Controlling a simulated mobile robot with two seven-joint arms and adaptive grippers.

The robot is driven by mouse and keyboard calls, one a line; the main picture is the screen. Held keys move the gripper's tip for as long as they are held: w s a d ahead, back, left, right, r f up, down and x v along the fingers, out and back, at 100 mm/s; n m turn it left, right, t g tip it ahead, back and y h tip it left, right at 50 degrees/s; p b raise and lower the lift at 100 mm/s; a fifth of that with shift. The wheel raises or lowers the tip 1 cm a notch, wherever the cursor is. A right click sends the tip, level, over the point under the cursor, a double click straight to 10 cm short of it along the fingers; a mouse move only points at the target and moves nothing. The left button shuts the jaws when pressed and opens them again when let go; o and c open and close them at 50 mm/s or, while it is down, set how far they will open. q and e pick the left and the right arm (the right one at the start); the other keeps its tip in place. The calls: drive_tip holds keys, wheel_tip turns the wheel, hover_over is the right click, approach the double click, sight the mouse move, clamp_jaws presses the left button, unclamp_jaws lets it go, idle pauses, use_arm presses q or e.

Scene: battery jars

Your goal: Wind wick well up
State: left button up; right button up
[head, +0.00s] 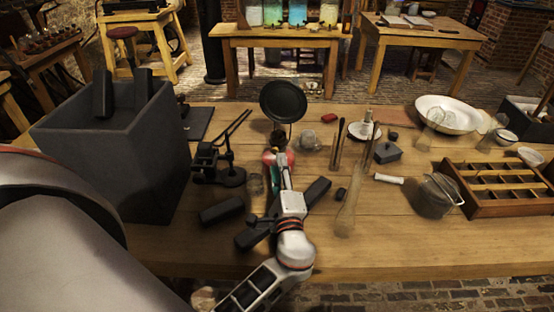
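What looks like a lamp, with a round black disc (283,101) on a dark fitting (278,138), stands at the middle of the table. Red and teal parts show below the fitting, partly hidden by my arm; I cannot tell whether they belong to the lamp. I cannot pick out a wick or its winder at this size. My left gripper (284,166) is at these parts, reaching away from me over the table. Its fingers are too small and covered to show a gap or a grip. My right gripper is not in view.
A tall dark bin (118,150) stands at the left. A black stand (230,175) and dark blocks (222,211) lie close to my arm. A tall glass chimney (350,205) is to the right, before a wire basket (437,195) and wooden compartment tray (500,205). The front right tabletop is clear.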

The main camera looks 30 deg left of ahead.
use_arm(q)
drive_tip(key=v, duration=0.7)
drive_tip(key=shift+s+d, duration=0.25)
drive_tip(key=shift+s, duration=0.1)
